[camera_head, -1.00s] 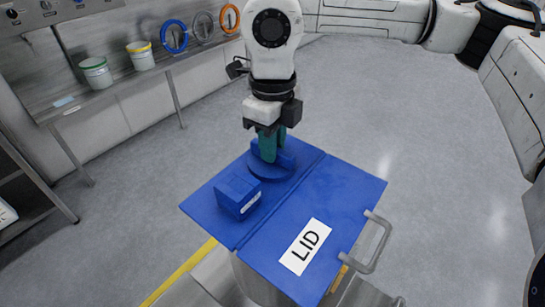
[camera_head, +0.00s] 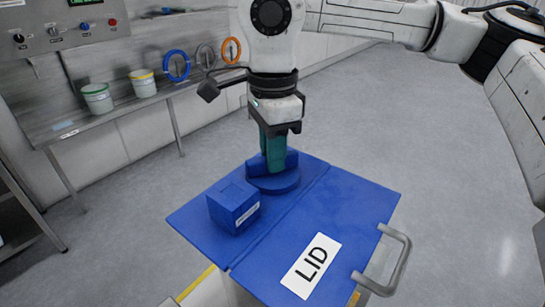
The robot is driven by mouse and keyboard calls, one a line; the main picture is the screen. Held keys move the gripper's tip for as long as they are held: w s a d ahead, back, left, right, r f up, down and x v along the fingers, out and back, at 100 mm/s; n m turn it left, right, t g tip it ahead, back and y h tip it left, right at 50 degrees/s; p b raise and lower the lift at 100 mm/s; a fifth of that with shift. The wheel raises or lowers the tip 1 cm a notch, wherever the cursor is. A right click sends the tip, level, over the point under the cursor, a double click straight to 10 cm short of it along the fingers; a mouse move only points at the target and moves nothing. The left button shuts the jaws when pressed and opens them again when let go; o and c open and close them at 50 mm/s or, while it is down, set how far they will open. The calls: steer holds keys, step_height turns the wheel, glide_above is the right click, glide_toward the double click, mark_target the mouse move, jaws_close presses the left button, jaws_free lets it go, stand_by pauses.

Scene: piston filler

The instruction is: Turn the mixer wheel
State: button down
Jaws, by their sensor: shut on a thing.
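The mixer wheel (camera_head: 274,181) is a blue round disc with a raised grip bar, on the far part of a blue lid. My gripper (camera_head: 273,155) points down over the wheel with its green fingers shut on the raised bar. The fingers hide part of the bar. The blue lid (camera_head: 345,205) carries a white label reading LID (camera_head: 312,265) and has a grey handle (camera_head: 392,262) at its right edge.
A blue box (camera_head: 233,206) stands on the lid just left of the wheel. A steel bench (camera_head: 120,108) at the back left holds white tubs (camera_head: 97,98) and coloured rings (camera_head: 176,64). A control panel (camera_head: 65,22) is above. The floor to the right is clear.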

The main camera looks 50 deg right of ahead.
steer(key=n+b, duration=0.1)
steer(key=n, duration=0.4)
steer(key=shift+n, duration=0.4)
stand_by(0.4)
steer(key=c, duration=1)
jaws_free()
steer(key=shift+c, duration=0.2)
step_height(320, 180, up, 11)
steer(key=shift+f, duration=0.15)
